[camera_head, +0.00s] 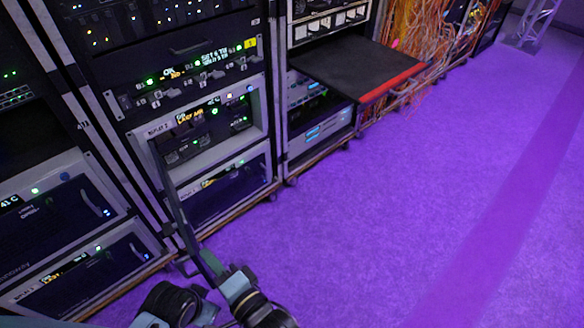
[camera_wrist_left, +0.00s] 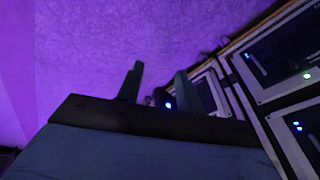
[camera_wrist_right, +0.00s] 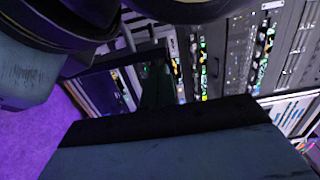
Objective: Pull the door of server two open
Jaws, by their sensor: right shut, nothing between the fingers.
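Server two (camera_head: 215,118), labelled REPLAY 2, is the upper of two grey-framed units low in the middle rack. A thin dark panel (camera_head: 175,195), seen almost edge-on, sticks out from its left side towards me and looks like its door, swung open. My right gripper (camera_head: 208,260) is shut and empty at the panel's near lower end; I cannot tell whether it touches. In the right wrist view its fingers (camera_wrist_right: 156,75) overlap the dark panel (camera_wrist_right: 102,95). My left gripper (camera_wrist_left: 155,82) is open and empty, pointing at the floor and lower servers.
A server with a closed dark front (camera_head: 225,188) sits directly below server two. More units (camera_head: 60,210) stand in the left rack. A black shelf with a red edge (camera_head: 390,80) juts out at right, with orange cables behind. The purple floor (camera_head: 400,210) is clear.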

